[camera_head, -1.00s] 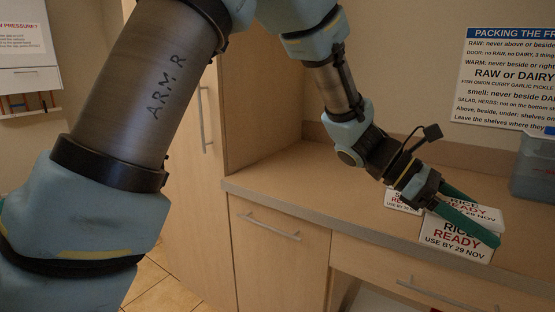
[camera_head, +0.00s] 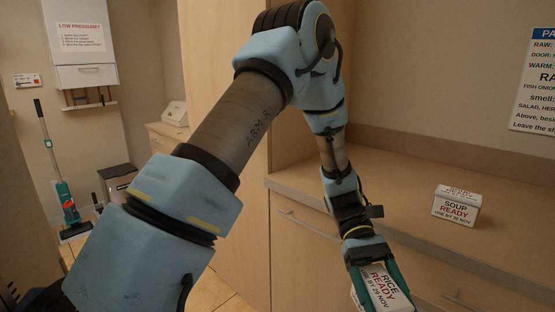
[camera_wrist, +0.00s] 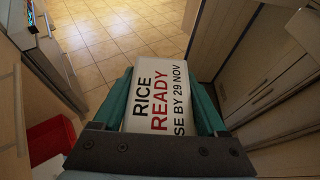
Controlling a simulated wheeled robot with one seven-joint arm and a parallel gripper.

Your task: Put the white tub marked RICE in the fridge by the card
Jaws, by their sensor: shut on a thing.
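The white tub marked RICE, READY, USE BY 29 NOV (camera_head: 386,287) is in my gripper (camera_head: 380,280), at the bottom of the head view. The green fingers are shut on its two sides. In the wrist view the tub (camera_wrist: 158,95) fills the middle between the fingers, and tiled floor shows beyond it. It is held off the counter, in front of the drawer fronts. The card (camera_head: 535,85) on the wall at the right is cut off by the picture edge. I cannot make out a fridge in these views.
A white tub marked SOUP (camera_head: 457,206) stands on the wooden counter (camera_head: 400,190). A red container (camera_wrist: 50,140) shows low at the left in the wrist view. A green upright cleaner (camera_head: 66,200) stands by the far left wall. Tiled floor (camera_wrist: 120,35) lies open between the cabinets.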

